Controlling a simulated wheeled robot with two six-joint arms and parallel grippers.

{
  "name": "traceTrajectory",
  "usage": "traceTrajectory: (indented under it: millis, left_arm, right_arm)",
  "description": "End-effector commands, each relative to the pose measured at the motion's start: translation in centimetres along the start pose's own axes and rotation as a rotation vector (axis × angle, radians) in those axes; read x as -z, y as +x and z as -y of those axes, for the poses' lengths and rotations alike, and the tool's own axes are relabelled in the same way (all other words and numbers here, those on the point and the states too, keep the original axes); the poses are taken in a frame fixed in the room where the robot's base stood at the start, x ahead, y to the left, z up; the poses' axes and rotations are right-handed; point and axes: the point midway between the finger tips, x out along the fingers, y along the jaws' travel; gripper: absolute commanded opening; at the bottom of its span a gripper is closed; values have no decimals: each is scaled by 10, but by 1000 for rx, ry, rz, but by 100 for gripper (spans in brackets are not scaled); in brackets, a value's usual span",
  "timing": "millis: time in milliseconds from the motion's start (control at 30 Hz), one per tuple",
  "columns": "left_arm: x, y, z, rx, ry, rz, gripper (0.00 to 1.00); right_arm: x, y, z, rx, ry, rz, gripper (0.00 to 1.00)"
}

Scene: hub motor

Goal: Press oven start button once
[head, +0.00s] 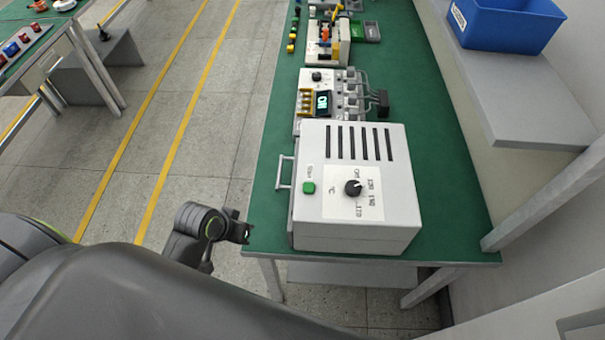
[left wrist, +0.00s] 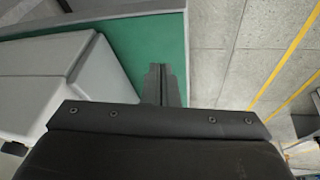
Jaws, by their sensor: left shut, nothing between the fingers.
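The oven is a light grey box (head: 350,225) at the near end of the green bench. On its top panel are a green start button (head: 309,187) at the left and a black temperature dial (head: 353,188) at the right. The left wrist view shows a grey side of the oven (left wrist: 35,95), but not the button. My left gripper (head: 240,232) is beside the bench's near left corner, left of the oven and apart from the button. In the left wrist view its fingers (left wrist: 163,78) are together and empty over the green bench edge. My right gripper is out of view.
A metal handle (head: 284,172) sticks out from the oven's left side. Behind the oven stands a device with a lit display (head: 323,102). A blue bin (head: 508,25) sits on a grey shelf at the right.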

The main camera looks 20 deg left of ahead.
Motion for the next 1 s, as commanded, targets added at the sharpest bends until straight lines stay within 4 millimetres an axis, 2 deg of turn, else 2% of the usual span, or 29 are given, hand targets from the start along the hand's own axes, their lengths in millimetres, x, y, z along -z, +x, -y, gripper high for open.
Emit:
traceTrajectory:
  millis: [33, 200, 300, 400, 500, 600, 1000]
  left_arm:
    - [36, -19, -20, -73, 14, -35, 0]
    - [117, -66, -82, -322, 76, -80, 0]
    - [148, -95, -110, -435, 128, -88, 0]
    - [168, -118, -130, -515, 177, -89, 0]
    - [178, -134, -142, -562, 210, -87, 0]
    - [181, -140, -147, -584, 226, -83, 0]
    - [181, -140, -148, -588, 228, -83, 0]
  right_arm:
    - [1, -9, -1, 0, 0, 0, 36]
    - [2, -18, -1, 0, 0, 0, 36]
    - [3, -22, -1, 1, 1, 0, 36]
    - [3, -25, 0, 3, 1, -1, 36]
    - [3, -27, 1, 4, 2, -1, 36]
    - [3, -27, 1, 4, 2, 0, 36]
    - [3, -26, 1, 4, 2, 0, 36]
